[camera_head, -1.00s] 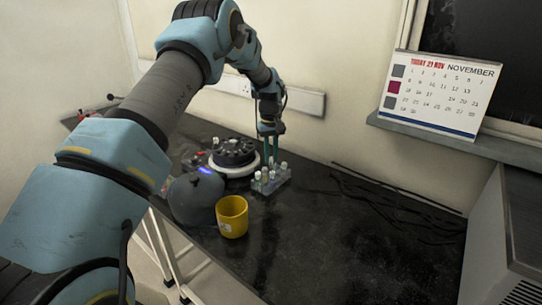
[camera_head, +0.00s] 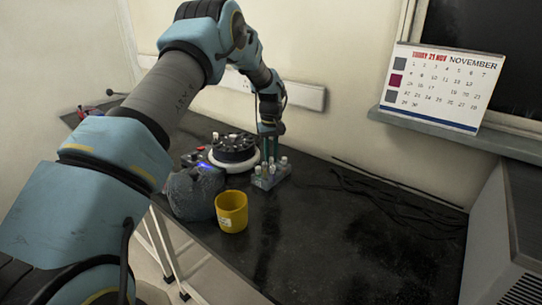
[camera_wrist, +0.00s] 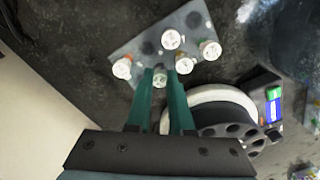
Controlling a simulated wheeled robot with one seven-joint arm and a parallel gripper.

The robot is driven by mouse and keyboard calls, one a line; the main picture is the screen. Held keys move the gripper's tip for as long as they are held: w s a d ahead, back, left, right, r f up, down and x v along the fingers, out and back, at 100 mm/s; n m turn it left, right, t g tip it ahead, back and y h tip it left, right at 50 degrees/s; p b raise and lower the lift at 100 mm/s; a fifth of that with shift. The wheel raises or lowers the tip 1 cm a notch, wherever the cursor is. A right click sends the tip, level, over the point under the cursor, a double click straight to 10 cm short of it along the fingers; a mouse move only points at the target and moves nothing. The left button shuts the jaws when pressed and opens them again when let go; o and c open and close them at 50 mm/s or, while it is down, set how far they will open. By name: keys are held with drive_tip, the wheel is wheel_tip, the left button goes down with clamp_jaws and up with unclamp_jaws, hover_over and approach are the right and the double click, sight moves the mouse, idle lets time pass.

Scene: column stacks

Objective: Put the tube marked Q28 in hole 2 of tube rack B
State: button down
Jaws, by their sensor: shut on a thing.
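A clear tube rack (camera_head: 268,183) stands on the black bench, holding several white-capped tubes. In the wrist view the rack plate (camera_wrist: 193,20) lies below my gripper, with caps such as one at the left (camera_wrist: 122,68), one near the middle (camera_wrist: 170,39) and one at the right (camera_wrist: 210,50). My gripper (camera_wrist: 160,78) has its green fingers pointing down at the rack's near edge. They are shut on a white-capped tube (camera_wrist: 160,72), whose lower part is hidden. My gripper also shows above the rack in the head view (camera_head: 270,152). Tube marks, the rack letter and hole numbers are unreadable.
A round black centrifuge-like device (camera_head: 234,150) with a white rim stands close left of the rack. A yellow mug (camera_head: 232,212) and a grey rounded object (camera_head: 194,194) stand in front. Dark cables (camera_head: 395,205) lie to the right. The front right bench is clear.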

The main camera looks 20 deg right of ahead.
drive_tip(key=shift+c, duration=2)
unclamp_jaws()
drive_tip(key=shift+r, duration=0.15)
drive_tip(key=shift+r+p, duration=1.65)
drive_tip(key=shift+r, duration=1.25)
